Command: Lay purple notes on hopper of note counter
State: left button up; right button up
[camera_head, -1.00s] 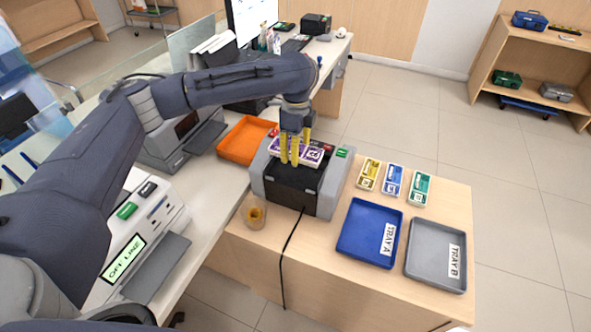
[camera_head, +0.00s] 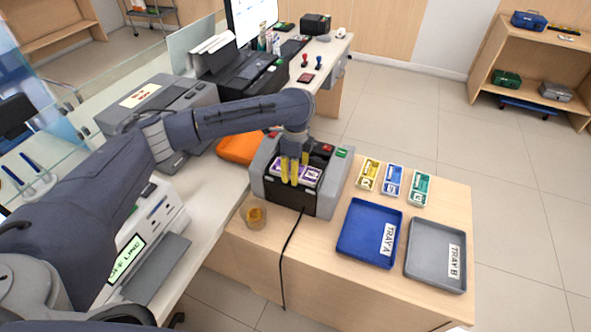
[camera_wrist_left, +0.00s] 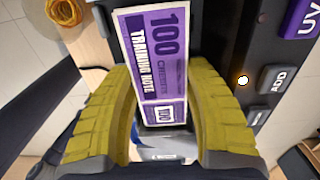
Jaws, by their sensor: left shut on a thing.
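The purple notes (camera_head: 312,176), marked "100" and "TRAINING NOTE" in the left wrist view (camera_wrist_left: 163,45), are between the yellow fingers of my left gripper (camera_head: 291,180). In the left wrist view this gripper (camera_wrist_left: 157,75) is shut on them, one finger at each long side. The notes are at the dark top of the grey and black note counter (camera_head: 330,190), over its hopper area. I cannot tell whether they touch it. My gripper and arm hide part of the counter's top. My right gripper is not in view.
Yellow, blue and green note bundles (camera_head: 393,180) lie right of the counter. Blue tray A (camera_head: 352,250) and grey tray B (camera_head: 424,282) are in front of them. A round tan container (camera_head: 254,215) and a black cable (camera_head: 291,245) are near the counter. An orange tray (camera_head: 235,149) is behind left.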

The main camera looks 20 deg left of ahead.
pick_arm(q)
jog(key=shift+f, duration=0.1)
jog(key=o, duration=1.3)
notch_tip(320, 180, up, 12)
jog(key=shift+r, duration=0.15)
